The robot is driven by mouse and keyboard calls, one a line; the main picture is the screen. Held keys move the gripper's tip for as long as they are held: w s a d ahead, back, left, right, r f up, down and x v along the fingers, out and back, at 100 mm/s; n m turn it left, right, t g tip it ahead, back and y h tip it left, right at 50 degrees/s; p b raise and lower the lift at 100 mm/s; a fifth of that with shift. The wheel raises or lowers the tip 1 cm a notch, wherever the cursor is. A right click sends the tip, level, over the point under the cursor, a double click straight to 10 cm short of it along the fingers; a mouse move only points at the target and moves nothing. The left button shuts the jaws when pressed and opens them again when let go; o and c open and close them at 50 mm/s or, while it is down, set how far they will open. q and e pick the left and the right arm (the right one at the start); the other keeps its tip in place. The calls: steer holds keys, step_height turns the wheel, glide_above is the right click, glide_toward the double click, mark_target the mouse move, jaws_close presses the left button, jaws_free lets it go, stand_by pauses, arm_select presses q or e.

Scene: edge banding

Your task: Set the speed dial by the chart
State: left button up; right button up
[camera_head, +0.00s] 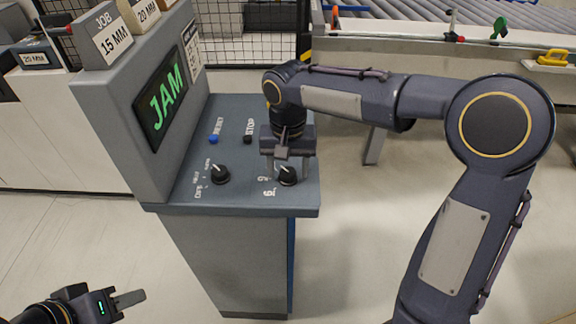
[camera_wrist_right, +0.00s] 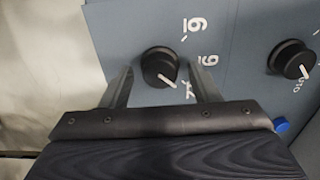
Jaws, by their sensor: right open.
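The speed dial (camera_head: 288,176) is a black knob with a white pointer line on the sloped grey panel, with printed numerals beside it. In the right wrist view the dial (camera_wrist_right: 158,66) shows near a 6 and a 9, its pointer toward the lower right. My right gripper (camera_wrist_right: 163,82) is open, one finger on each side of the dial; contact cannot be told. The head view shows this gripper (camera_head: 287,172) over the panel. A small white chart (camera_head: 193,58) is beside the screen, too small to read. My left gripper (camera_head: 130,299) is at the lower left, away from the console.
The green screen (camera_head: 167,97) reads JAM. A JOB 15 MM block (camera_head: 110,35) is on top of the console. A second black dial (camera_head: 219,174), a blue RESET button (camera_head: 213,139) and a black STOP button (camera_head: 247,139) share the panel. A roller conveyor (camera_head: 440,22) stands behind.

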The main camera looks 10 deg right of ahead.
steer(key=c, duration=1)
steer(key=shift+n, duration=0.3)
steer(key=n+p, duration=0.1)
steer(key=n, duration=0.2)
steer(key=n+p, duration=0.1)
steer(key=n, duration=0.4)
stand_by(0.4)
steer(key=o, duration=1)
